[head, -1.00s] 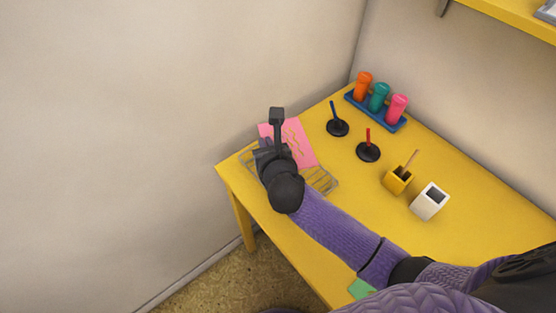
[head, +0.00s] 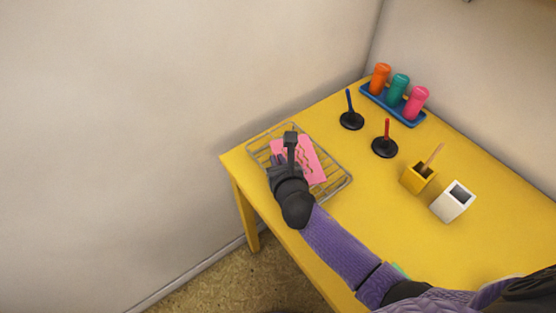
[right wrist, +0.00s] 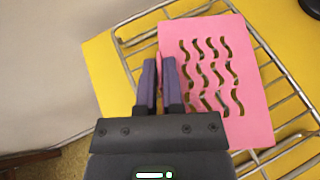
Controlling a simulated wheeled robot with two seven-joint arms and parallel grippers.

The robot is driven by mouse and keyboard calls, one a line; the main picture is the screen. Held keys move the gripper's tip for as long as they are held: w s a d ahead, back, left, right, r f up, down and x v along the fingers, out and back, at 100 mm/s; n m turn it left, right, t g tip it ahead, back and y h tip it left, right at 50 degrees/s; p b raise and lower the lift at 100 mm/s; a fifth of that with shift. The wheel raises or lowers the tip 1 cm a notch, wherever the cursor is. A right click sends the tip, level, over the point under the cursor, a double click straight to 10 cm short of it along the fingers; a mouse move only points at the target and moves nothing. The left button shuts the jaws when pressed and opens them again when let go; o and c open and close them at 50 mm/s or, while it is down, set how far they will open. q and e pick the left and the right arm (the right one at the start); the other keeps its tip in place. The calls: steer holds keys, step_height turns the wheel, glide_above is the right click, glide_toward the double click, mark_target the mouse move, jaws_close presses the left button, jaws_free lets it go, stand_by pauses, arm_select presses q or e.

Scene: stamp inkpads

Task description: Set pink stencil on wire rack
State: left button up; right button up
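The pink stencil (head: 310,165), a flat sheet with rows of wavy slots, lies over the wire rack (head: 342,188) and looks nearly flat against it. Its slots show clearly in the right wrist view (right wrist: 258,105), with the wire rack (right wrist: 128,65) around and under it. My right gripper (head: 281,160) is at the stencil's left edge. In the right wrist view its two fingers (right wrist: 160,65) are close together, with a narrow pink strip of the stencil between them. The fingers look shut on that edge. Whether the stencil fully rests on the wires is hard to tell. My left gripper is out of view.
A blue tray (head: 368,94) with orange, teal and pink bottles stands at the back. Blue-handled (head: 352,120) and red-handled (head: 385,147) black stamps, a yellow cup (head: 417,179) and a white holder (head: 453,202) stand to the right. The table's left edge is close to the rack.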

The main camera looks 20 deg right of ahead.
steer(key=o, duration=0.3)
steer(key=shift+o, duration=0.2)
steer(key=shift+r, duration=0.15)
steer(key=shift+s+r+p, duration=0.25)
steer(key=shift+p, duration=0.15)
arm_select(q)
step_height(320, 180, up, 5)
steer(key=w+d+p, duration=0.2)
steer(key=p, duration=0.2)
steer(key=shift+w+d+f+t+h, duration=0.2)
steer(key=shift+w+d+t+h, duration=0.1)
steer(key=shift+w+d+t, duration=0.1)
arm_select(e)
steer(key=v, duration=1.1)
steer(key=shift+s, duration=0.25)
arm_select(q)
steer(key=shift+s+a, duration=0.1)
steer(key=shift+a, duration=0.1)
arm_select(e)
steer(key=shift+a+f, duration=0.1)
